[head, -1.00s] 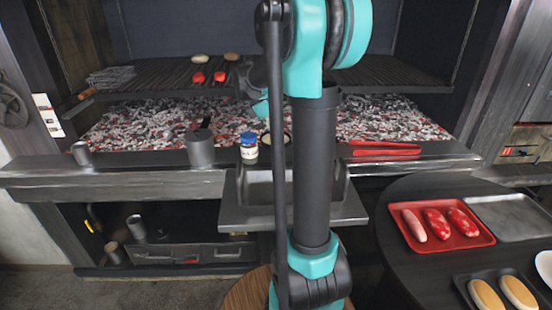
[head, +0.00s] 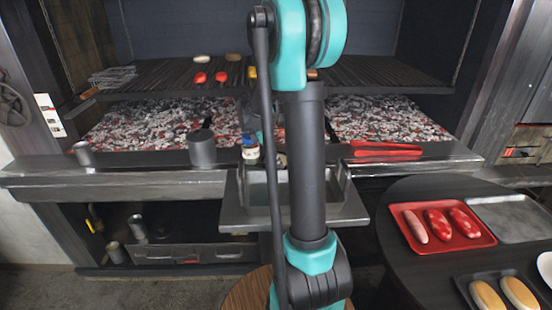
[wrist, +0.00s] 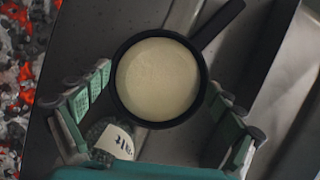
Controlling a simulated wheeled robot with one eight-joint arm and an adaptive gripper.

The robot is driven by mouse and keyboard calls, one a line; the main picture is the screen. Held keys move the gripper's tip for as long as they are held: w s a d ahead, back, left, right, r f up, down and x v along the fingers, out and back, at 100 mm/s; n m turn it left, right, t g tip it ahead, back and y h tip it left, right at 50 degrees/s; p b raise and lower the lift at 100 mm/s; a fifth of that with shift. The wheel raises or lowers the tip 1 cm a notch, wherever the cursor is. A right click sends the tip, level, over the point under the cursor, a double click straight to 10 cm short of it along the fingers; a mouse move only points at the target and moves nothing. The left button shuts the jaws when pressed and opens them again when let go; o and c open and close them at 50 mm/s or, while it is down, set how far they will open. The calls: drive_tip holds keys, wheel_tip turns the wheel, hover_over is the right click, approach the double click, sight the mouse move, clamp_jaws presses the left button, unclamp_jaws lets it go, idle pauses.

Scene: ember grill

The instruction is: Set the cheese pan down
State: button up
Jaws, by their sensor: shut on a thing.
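The cheese pan (wrist: 158,78) is a small round black pan filled with pale cheese. In the wrist view its handle points to the upper right. My gripper (wrist: 158,84) is shut on the pan, with fingers against its left and right sides. In the head view my arm hides most of the pan and gripper. The grey metal ledge (wrist: 90,25) is below the pan; I cannot tell whether they touch. The salt jar (wrist: 115,141) stands close beside the pan and a finger; it also shows in the head view (head: 250,153).
A grey cup (head: 202,149) and red tongs (head: 387,149) are on the front ledge. A metal basin (head: 232,212) juts out below. Glowing coals (head: 150,122) lie behind, under the grill grate (head: 150,75). A red tray (head: 478,236) with sausages is on the round table at right.

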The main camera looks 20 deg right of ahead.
drive_tip(key=o, duration=1.3)
drive_tip(key=shift+f, duration=0.1)
drive_tip(key=shift+c, duration=0.2)
